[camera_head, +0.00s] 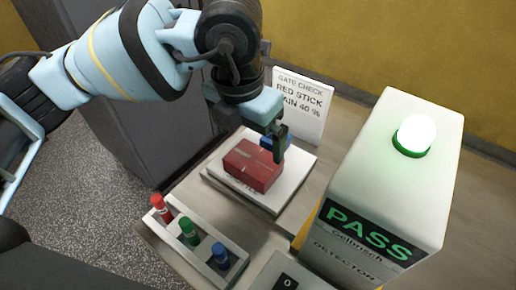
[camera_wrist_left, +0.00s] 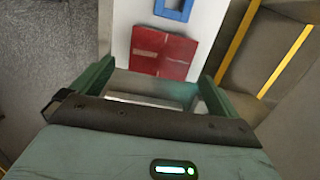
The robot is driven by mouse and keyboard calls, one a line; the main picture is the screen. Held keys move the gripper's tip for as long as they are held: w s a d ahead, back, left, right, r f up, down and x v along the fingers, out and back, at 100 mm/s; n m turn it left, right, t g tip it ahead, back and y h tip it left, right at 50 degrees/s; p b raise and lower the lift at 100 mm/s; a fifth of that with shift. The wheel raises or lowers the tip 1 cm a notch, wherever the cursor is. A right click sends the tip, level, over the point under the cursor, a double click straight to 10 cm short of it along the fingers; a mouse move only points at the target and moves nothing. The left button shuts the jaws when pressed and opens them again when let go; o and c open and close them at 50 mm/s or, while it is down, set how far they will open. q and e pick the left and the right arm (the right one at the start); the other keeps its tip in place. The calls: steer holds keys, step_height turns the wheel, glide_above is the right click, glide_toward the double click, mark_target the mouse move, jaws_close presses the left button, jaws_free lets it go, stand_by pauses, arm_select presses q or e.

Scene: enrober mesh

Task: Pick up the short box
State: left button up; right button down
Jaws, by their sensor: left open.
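A red box (camera_head: 252,167) lies on a white platform (camera_head: 232,185) in the middle of the head view; it looks like the short box. My left gripper (camera_head: 277,145) is open and points down just above and behind the box, hiding part of the platform. In the left wrist view the red box (camera_wrist_left: 163,52) shows ahead of the open jaws (camera_wrist_left: 152,80), roughly between the two green fingertips, with nothing held. I cannot tell whether a finger touches the box. My right gripper is not in view.
A blue piece (camera_head: 268,141) lies behind the red box on the platform. A rack (camera_head: 200,250) with red, green and blue sticks stands in front. A white detector (camera_head: 390,170) reading PASS stands at right. A gate check sign (camera_head: 303,105) stands behind.

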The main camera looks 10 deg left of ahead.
mark_target(253, 159)
arm_select(q)
steer(key=shift+s+f, duration=0.2)
steer(key=shift+d+f, duration=0.1)
steer(key=shift+f, duration=0.8)
steer(key=shift+w+f, duration=0.2)
steer(key=shift+w+d+f, duration=0.1)
steer(key=shift+w+f, duration=0.1)
steer(key=shift+f, duration=1.1)
steer(key=shift+w+d+f, duration=0.1)
steer(key=shift+w+f, duration=0.05)
steer(key=shift+f, duration=1.1)
steer(key=shift+c, duration=0.3)
steer(key=c, duration=0.8)
steer(key=shift+r, duration=0.1)
